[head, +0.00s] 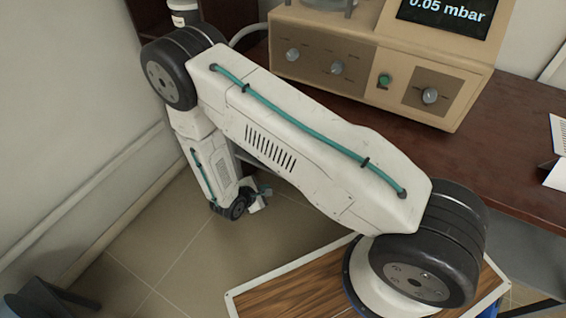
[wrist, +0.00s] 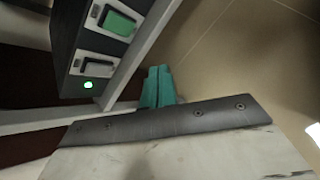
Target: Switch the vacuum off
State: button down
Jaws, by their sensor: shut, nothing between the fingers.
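In the wrist view my gripper (wrist: 158,87) has its two teal fingers shut together with nothing between them. A dark switch box (wrist: 88,45) is at the upper left of that view. It carries a green rocker switch (wrist: 118,22), a grey switch (wrist: 98,68) and a lit green lamp (wrist: 88,86). My fingertips are to the right of the box and apart from the switches in the picture. In the head view a beige unit (head: 350,75) on the table has a display (head: 445,15) reading 0.05 mbar. I cannot tell which switch belongs to the vacuum.
White papers (head: 557,150) lie at the right. Tiled floor (head: 170,250) shows below my arm, beside a pale wall (head: 60,120).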

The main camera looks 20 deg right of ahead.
jog(key=shift+d, duration=0.15)
jog(key=w+d+r, duration=0.1)
jog(key=w+d, duration=0.4)
jog(key=d, duration=0.2)
jog(key=shift+r, duration=0.15)
dwell(0.3)
jog(key=shift+w, duration=0.1)
dwell(1.8)
jog(key=shift+w+d, duration=0.2)
jog(key=shift+d, duration=0.05)
jog(key=shift+w+d+r, duration=0.1)
jog(key=shift+w+d, duration=0.05)
jog(key=shift+d, duration=0.1)
dwell(0.7)
dwell(0.3)
jog(key=shift+s+a, duration=0.45)
jog(key=shift+a, duration=0.15)
jog(key=shift+s+a+f, duration=0.25)
jog(key=shift+s+a, duration=0.5)
jog(key=shift+a, duration=0.25)
jog(key=shift+s+a+f, duration=0.2)
jog(key=shift+s+a, duration=0.5)
jog(key=shift+a, duration=0.3)
